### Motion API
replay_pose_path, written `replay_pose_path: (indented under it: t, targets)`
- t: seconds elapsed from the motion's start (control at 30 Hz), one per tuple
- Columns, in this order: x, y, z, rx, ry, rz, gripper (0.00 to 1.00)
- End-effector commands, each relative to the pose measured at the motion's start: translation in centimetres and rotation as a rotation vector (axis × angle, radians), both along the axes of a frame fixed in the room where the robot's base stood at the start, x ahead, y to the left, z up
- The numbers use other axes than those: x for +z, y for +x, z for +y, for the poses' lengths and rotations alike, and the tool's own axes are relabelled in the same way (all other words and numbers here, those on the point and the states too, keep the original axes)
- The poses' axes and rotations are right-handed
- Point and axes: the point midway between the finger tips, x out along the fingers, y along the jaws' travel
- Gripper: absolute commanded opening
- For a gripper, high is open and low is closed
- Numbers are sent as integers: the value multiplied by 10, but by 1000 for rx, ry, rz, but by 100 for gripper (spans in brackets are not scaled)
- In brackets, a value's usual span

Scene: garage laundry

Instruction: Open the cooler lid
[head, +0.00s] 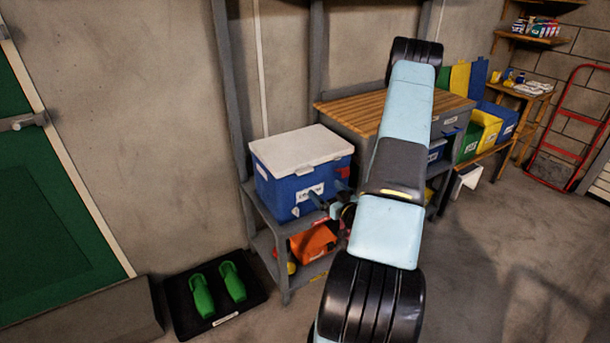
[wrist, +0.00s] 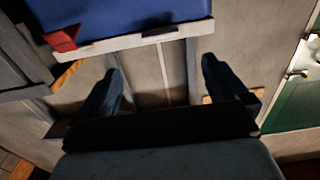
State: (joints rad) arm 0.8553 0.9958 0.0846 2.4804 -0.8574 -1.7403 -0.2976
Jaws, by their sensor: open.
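The cooler has a blue body (head: 283,190) and a white lid (head: 303,147), and stands on a grey metal shelf. The lid lies flat and shut on the body. My gripper (head: 325,190) is in front of the cooler's labelled front face, below the lid rim, with its dark fingers apart and nothing between them. In the wrist view the scene is upside down: the blue body (wrist: 130,15) is at the top, the pale lid edge (wrist: 130,41) below it, and a red piece (wrist: 62,38) sits at the rim. Both open fingers show there. Whether they touch the cooler is unclear.
The grey shelf (head: 262,243) holds an orange item (head: 312,243) beneath the cooler. A black tray (head: 190,318) with green shoes is on the floor at left. A wood-topped bench (head: 350,108) stands to the right behind my arm. Floor at right is mostly clear.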

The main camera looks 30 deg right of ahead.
Motion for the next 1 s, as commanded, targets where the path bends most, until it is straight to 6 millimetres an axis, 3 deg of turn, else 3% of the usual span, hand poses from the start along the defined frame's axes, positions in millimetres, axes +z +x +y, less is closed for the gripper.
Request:
replay_pose_path:
  t: [0.6,0.8,1.0]
  targets:
    - [1,103,5,3,0,0,100]
    - [0,121,4,1,-1,1,100]
    - [0,127,4,0,0,1,100]
